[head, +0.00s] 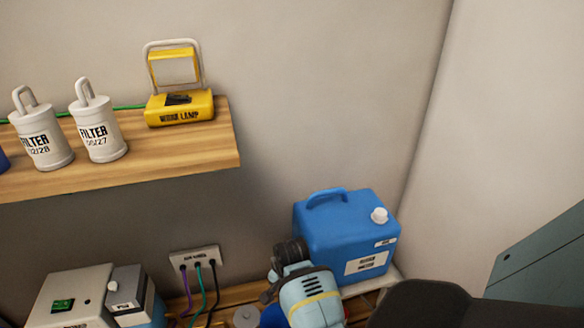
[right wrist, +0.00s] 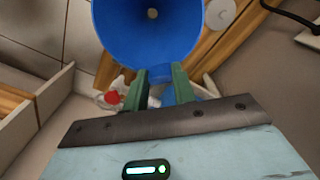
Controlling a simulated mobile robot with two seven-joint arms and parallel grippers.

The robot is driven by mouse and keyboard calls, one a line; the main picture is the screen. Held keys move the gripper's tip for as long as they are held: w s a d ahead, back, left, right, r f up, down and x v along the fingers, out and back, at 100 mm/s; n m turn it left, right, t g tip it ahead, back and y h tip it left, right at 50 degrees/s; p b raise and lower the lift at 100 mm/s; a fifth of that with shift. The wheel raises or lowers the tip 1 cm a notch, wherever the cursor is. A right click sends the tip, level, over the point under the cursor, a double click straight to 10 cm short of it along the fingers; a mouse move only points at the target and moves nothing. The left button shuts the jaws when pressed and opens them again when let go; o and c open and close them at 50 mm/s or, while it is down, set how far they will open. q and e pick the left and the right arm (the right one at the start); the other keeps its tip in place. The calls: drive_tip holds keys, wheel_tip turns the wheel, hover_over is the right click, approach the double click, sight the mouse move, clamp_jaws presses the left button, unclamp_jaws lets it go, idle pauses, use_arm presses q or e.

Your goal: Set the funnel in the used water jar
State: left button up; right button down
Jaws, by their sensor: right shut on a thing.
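The blue funnel (right wrist: 150,40) shows in the right wrist view, its wide mouth and centre hole facing the camera. My right gripper (right wrist: 158,76) is shut on the funnel's rim-side tab, between two green fingers. In the head view a small blue edge (head: 272,316), apparently the funnel, shows beside my right arm, which hides the rest. A round pale lid or jar top (head: 245,316) sits at the bottom edge; it seems to be the round pale thing (right wrist: 220,14) beside the funnel. I cannot tell whether it is the used water jar. My left gripper is out of view.
A blue canister (head: 335,232) with a white cap stands behind my right arm. A pale machine (head: 75,295) is at lower left, near a wall socket (head: 196,260) with cables. The shelf (head: 190,150) holds filters (head: 102,130) and a yellow lamp (head: 180,108). A red-capped item (right wrist: 112,98) lies below.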

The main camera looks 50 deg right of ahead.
drive_tip(key=shift+f, duration=0.2)
drive_tip(key=shift+f+b, duration=0.3)
drive_tip(key=shift+f, duration=0.2)
wheel_tip(320, 180, down, 6)
drive_tip(key=b, duration=0.3)
drive_tip(key=shift+r, duration=0.1)
idle(0.9)
drive_tip(key=shift+f, duration=0.7)
idle(0.5)
drive_tip(key=c, duration=1.1)
unclamp_jaws()
